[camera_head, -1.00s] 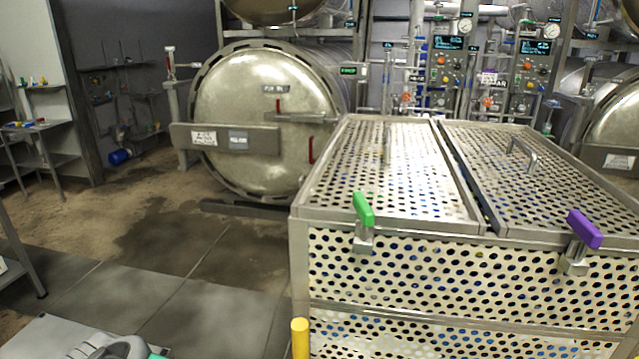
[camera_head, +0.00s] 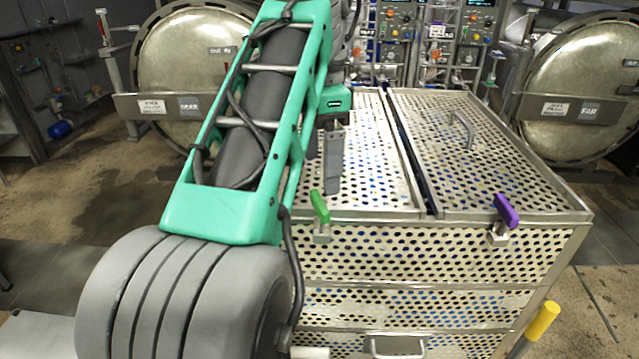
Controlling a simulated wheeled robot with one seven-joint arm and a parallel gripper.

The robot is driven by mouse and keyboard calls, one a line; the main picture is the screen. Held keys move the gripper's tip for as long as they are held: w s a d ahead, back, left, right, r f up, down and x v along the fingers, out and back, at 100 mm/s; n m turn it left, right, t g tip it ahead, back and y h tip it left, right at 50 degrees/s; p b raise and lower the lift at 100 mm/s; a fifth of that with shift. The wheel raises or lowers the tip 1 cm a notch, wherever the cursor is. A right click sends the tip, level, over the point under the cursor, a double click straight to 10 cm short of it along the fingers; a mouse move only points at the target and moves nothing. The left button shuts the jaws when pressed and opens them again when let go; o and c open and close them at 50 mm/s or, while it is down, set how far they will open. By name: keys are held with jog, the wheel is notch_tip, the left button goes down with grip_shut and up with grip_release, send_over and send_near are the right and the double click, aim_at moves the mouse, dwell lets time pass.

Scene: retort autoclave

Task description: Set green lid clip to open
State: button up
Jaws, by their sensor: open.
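The green lid clip (camera_head: 320,207) stands at the front top edge of the perforated metal basket (camera_head: 450,218), on the left lid's side. Its green handle tilts slightly, with its top toward the left, above a metal bracket on the basket's front. My gripper (camera_head: 334,190) hangs over the left perforated lid (camera_head: 375,165), just behind and above the green clip in the picture. Its dark fingers point down; I see them nearly edge-on and apart from the clip as far as I can tell. My green and grey arm covers the basket's left side.
A purple clip (camera_head: 506,210) stands at the right lid's front edge. The right lid (camera_head: 475,150) has a raised handle (camera_head: 463,128). A yellow-capped post (camera_head: 541,322) stands at the front right. Round autoclave doors (camera_head: 590,75) stand behind. Floor at the left is clear.

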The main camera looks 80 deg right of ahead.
aim_at(320, 201)
notch_tip(320, 201, down, 7)
jog(key=shift+r, duration=0.1)
jog(key=c, duration=1.4)
